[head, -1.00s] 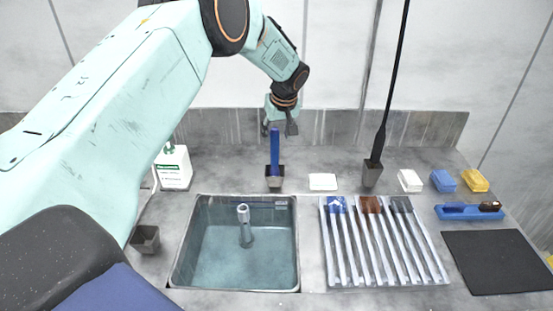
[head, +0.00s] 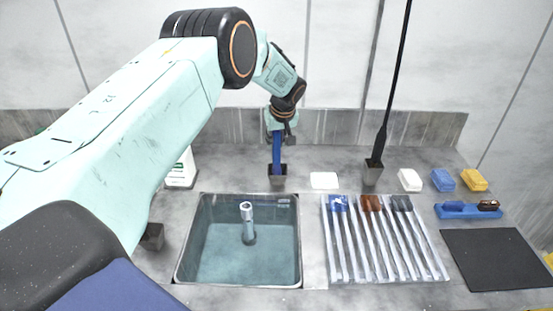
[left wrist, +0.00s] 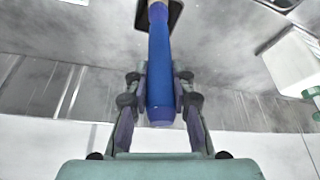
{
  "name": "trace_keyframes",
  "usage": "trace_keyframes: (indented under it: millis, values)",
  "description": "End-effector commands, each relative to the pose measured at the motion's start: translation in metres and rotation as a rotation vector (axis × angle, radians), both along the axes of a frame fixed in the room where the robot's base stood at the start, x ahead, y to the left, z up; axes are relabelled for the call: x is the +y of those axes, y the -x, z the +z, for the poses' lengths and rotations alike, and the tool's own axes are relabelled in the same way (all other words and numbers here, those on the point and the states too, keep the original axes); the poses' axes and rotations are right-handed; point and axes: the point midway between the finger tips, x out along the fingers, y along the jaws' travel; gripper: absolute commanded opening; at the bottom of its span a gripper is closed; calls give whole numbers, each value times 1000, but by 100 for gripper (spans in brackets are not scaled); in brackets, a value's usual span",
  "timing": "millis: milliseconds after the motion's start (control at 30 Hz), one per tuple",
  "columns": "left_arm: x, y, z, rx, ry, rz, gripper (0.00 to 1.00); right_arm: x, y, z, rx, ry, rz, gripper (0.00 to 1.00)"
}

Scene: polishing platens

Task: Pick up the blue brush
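The blue brush (head: 277,152) stands upright with its lower end in a small grey square holder (head: 278,180) behind the sink. My left gripper (head: 278,133) is around the upper part of its handle, pointing down. In the left wrist view, the blue handle (left wrist: 160,80) runs between the two fingers (left wrist: 160,72) and its rounded end lies close to the palm. The finger pads appear to be against both sides of the handle. The brush's lower end is hidden in the holder. My right gripper is not in view.
A water-filled sink (head: 187,285) is in front of the brush. A ribbed rack (head: 385,245) and a dark mat (head: 497,260) lie to its right. A black rod (head: 384,135) stands in another holder. A white block (head: 324,180) lies close by, and a white bottle (head: 181,172) stands left.

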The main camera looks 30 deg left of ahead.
Motion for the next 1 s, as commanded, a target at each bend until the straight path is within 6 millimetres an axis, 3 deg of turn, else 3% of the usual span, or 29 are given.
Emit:
trace_keyframes:
  millis: [200,633,867,1000]
  values:
    - [0,0,0,0,0,0,0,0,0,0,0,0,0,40]
    - [0,0,3,0,0,0,0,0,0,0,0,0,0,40]
    - [0,-1,29,-3,0,0,0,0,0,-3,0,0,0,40]
    - [0,-1,58,-6,0,0,0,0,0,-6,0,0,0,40]
